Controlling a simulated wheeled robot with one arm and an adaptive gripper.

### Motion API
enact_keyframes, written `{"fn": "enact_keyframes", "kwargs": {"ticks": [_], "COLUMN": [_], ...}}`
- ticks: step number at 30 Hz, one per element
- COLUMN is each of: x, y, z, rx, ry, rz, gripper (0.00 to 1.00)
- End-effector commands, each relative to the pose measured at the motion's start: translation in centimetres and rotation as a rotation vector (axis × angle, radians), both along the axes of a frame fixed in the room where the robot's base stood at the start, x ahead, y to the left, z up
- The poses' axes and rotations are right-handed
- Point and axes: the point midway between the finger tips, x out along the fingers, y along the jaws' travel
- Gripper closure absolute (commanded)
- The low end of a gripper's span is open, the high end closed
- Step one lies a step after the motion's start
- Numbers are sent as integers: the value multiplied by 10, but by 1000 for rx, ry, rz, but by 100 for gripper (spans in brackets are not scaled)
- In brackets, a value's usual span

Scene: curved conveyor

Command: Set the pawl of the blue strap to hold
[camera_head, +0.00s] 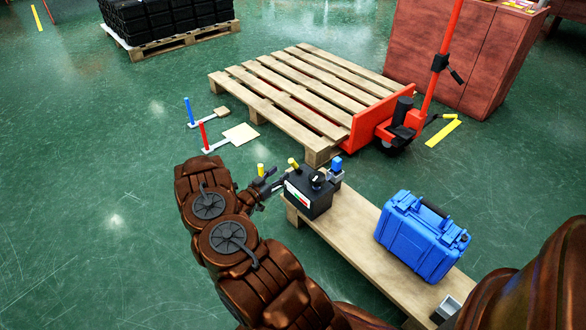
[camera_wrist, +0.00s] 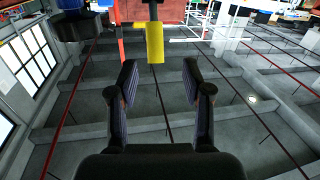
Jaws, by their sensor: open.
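I cannot make out a blue strap or its pawl for certain. A small blue block (camera_head: 337,163) sits on a grey mount at the far end of the wooden bench (camera_head: 352,232). Beside it stands a black box (camera_head: 309,196) with a dark knob and a coloured panel. A yellow-tipped peg (camera_head: 293,162) shows behind the box, and another yellow piece (camera_head: 261,170) shows by my gripper (camera_head: 270,185), left of the box. In the wrist view my gripper (camera_wrist: 159,80) is open and empty. A yellow piece (camera_wrist: 155,42) lies beyond and between its fingertips, apart from them.
A blue case (camera_head: 421,236) stands on the bench. A wooden pallet (camera_head: 295,85) with a red pallet jack (camera_head: 395,115) is behind. Blue (camera_head: 189,111) and red (camera_head: 203,135) upright posts stand on the floor. A red cabinet (camera_head: 450,55) is at the back right.

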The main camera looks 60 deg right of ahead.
Motion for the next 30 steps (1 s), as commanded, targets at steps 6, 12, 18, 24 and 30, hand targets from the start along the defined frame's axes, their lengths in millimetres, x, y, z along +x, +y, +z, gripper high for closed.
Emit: {"fn": "enact_keyframes", "kwargs": {"ticks": [6,12,18,24,30], "x": [-9,-11,-13,-14,-14], "y": [-12,-38,-64,-78,-80], "z": [-2,-2,-2,-1,-1], "rx": [-21,-19,-19,-19,-19], "ry": [9,8,7,7,8], "rz": [-17,-15,-14,-12,-12], "gripper": [50,50,50,50,50]}}
